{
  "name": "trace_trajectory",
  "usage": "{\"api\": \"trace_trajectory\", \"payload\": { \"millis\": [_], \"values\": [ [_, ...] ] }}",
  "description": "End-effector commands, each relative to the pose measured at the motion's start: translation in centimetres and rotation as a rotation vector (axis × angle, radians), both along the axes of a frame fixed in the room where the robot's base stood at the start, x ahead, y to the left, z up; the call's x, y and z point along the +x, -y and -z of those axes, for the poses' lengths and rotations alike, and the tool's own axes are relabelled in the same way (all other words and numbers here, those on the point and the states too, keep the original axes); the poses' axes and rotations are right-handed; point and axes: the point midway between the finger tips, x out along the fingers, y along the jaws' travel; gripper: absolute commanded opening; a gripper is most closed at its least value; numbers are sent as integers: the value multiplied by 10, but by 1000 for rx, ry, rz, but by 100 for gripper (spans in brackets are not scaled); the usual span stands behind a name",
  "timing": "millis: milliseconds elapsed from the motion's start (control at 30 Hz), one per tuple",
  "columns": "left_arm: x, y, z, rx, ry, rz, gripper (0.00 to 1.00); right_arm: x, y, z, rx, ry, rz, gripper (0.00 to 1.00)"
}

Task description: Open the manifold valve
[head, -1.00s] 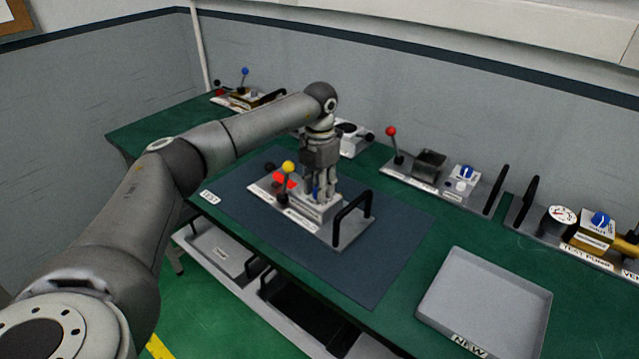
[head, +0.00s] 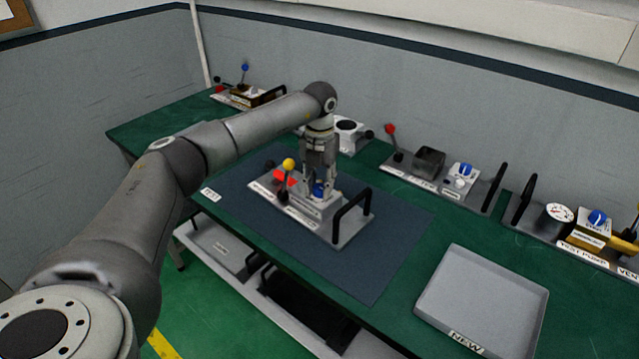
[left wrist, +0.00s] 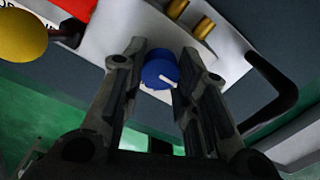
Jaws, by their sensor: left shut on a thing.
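The manifold unit is a grey base plate (head: 347,233) on the dark blue mat. It carries a yellow ball lever (head: 289,164), a red part (head: 282,178), a black handle (head: 352,207) and a blue valve knob (head: 318,190). My left gripper (head: 318,192) points down over the unit, shut on the blue knob. In the left wrist view the knob (left wrist: 159,68), with a white pointer mark, sits between the two fingers (left wrist: 158,75). Two brass fittings (left wrist: 190,16) show beside it. The fingers hide part of the knob in the head view. My right gripper is out of view.
An empty grey tray labelled NEW (head: 483,300) lies at the right of the green bench. Other units with levers, knobs and a gauge (head: 559,213) stand along the wall. The dark mat (head: 385,255) is bare right of the manifold unit.

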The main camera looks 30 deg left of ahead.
Motion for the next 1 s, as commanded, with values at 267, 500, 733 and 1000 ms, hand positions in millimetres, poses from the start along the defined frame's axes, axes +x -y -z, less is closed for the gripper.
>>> {"api": "trace_trajectory", "payload": {
  "millis": [267,500,733,1000],
  "values": [
    [0,0,0,-1,1,-1,4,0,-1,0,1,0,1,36],
    [0,0,0,0,0,0,51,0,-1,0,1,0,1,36],
    [0,0,0,0,0,0,51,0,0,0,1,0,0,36],
    [1,0,-26,-1,4,0,51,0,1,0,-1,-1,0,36]
  ]
}}
